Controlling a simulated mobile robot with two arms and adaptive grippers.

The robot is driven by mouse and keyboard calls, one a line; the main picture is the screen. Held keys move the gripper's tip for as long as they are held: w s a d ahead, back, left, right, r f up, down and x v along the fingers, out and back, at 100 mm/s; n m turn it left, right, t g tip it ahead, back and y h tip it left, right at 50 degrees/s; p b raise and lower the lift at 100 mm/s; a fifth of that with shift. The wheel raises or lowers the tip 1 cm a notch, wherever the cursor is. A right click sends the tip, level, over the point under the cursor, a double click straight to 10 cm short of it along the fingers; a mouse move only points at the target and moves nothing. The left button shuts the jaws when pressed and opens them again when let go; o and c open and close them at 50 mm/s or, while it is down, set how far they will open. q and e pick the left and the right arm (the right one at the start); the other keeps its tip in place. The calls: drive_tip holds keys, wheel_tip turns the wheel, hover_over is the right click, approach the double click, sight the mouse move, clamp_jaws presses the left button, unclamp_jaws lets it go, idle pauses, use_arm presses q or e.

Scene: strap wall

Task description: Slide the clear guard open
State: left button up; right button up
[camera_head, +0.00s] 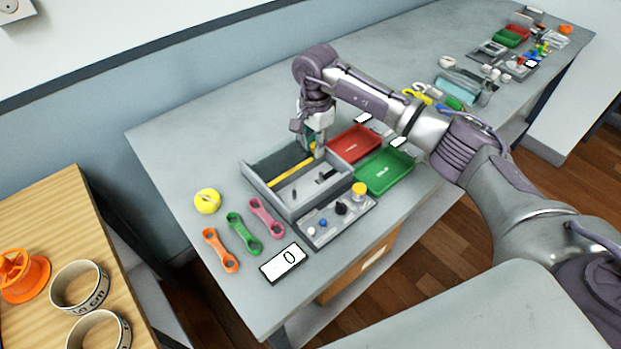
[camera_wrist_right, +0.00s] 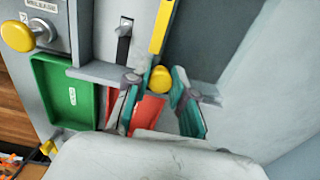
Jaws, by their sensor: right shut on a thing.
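A grey box-shaped station (camera_head: 258,185) stands on the bench, with a yellow bar (camera_head: 292,169) running across its top; the bar also shows in the wrist view (camera_wrist_right: 160,27). A clear panel of the guard is hard to make out by its surface. My right gripper (camera_head: 318,150) is at the far right end of the bar, pointing down. In the wrist view, my right gripper's teal fingers (camera_wrist_right: 160,88) are closed around a round yellow knob (camera_wrist_right: 160,78) at the bar's end. My left gripper is not in view.
A red tray (camera_head: 355,143) and green tray (camera_head: 384,172) lie right of the station. A control panel with a yellow button (camera_head: 359,189) is in front. Coloured links (camera_head: 242,227), a yellow roll (camera_head: 207,201) and a display (camera_head: 283,263) are at the left and front.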

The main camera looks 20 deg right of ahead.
drive_tip(key=shift+w+a+f+b, duration=0.3)
drive_tip(key=shift+w+b, duration=0.1)
drive_tip(key=shift+w, duration=0.05)
idle(0.4)
drive_tip(key=o, duration=0.5)
drive_tip(key=shift+o, duration=0.3)
drive_tip(key=shift+w, duration=0.15)
drive_tip(key=shift+r, duration=0.1)
drive_tip(key=shift+w+r+p, duration=0.1)
drive_tip(key=shift+r+p, duration=1.5)
drive_tip(key=shift+r, duration=1.5)
